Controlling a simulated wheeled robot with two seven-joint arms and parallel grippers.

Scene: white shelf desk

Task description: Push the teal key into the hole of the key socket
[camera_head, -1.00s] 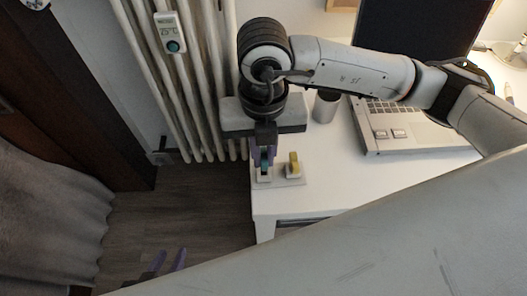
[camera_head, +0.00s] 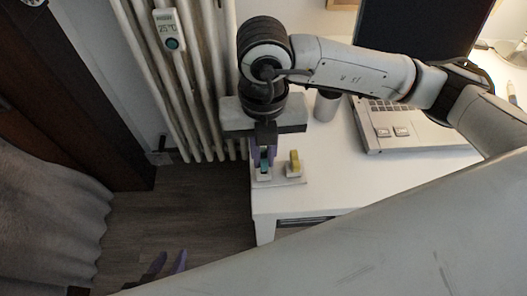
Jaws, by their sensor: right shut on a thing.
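My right gripper (camera_head: 264,160) points down at the left front corner of the white desk, its purple fingers shut on the teal key (camera_head: 264,167). The key is upright over the left block of the white key socket (camera_head: 290,181). The fingers hide much of the key, and I cannot tell how deep it sits in the hole. A yellow key (camera_head: 294,158) stands upright in the right block of the same base. My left gripper (camera_head: 167,264) is low at the bottom left, beyond the desk edge, with its two purple fingers apart and nothing between them.
A grey cylinder (camera_head: 326,106) and an open laptop (camera_head: 408,128) stand behind on the desk (camera_head: 345,178). A radiator (camera_head: 196,95) stands against the wall to the left. The desk in front of the laptop is clear. My own arm covers the lower right.

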